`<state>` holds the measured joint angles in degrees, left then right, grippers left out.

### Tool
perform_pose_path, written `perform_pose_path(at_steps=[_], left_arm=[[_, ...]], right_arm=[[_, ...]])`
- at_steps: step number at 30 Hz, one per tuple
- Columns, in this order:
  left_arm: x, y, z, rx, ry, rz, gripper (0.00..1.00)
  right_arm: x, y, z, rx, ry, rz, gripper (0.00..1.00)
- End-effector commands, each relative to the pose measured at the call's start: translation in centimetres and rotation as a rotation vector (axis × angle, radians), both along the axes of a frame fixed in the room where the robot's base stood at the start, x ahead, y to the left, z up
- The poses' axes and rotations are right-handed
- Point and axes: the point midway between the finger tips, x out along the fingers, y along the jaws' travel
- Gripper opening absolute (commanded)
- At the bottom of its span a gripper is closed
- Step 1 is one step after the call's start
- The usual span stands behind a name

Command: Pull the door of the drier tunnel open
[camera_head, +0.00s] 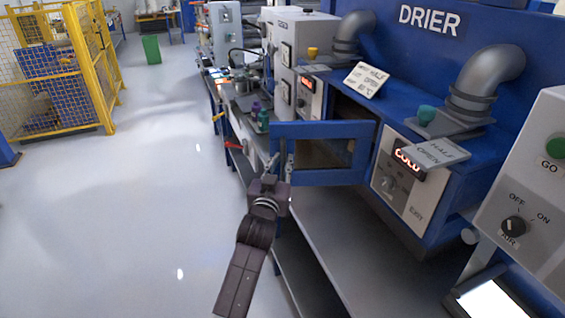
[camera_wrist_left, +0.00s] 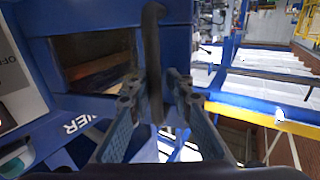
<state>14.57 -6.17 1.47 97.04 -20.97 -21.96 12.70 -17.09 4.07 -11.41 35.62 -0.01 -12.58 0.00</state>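The drier tunnel's blue door (camera_head: 322,179), with a window in its frame, stands swung out from the tunnel mouth, joined at its right side. A dark opening (camera_head: 345,112) shows behind it. My left gripper (camera_head: 280,168) is at the door's free left edge. In the left wrist view, a dark curved bar handle (camera_wrist_left: 153,55) runs between the two fingers of my left gripper (camera_wrist_left: 155,88). The fingers look apart, with a gap beside the bar; firm contact is not visible. My right gripper is out of view.
A grey bench top (camera_head: 335,235) lies below the door. Small bottles (camera_head: 260,115) stand behind my gripper. The floor (camera_head: 120,220) at left is clear; a yellow cage (camera_head: 85,75) is further back.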

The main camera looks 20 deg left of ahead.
Motion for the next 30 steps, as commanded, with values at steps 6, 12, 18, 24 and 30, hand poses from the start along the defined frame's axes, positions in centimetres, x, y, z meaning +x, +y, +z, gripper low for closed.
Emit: perform_pose_path(at_steps=[6, 12, 18, 24, 30], left_arm=[[0.0, -0.1, 0.0, -0.002, 0.0, -0.001, 0.18], [-0.6, -0.2, -0.1, -0.002, 0.002, -0.002, 0.18], [-3.7, -0.6, -0.2, -0.003, 0.003, -0.002, 0.18], [-8.0, -1.1, -0.2, -0.003, 0.003, -0.001, 0.18], [-10.8, -1.5, -0.1, -0.002, 0.002, 0.0, 0.18]], right_arm=[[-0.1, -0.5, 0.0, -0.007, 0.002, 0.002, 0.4], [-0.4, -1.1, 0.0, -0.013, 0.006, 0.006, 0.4], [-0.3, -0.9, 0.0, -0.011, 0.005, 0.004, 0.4], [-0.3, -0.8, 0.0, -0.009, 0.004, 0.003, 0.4], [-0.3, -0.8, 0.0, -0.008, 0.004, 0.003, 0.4]])
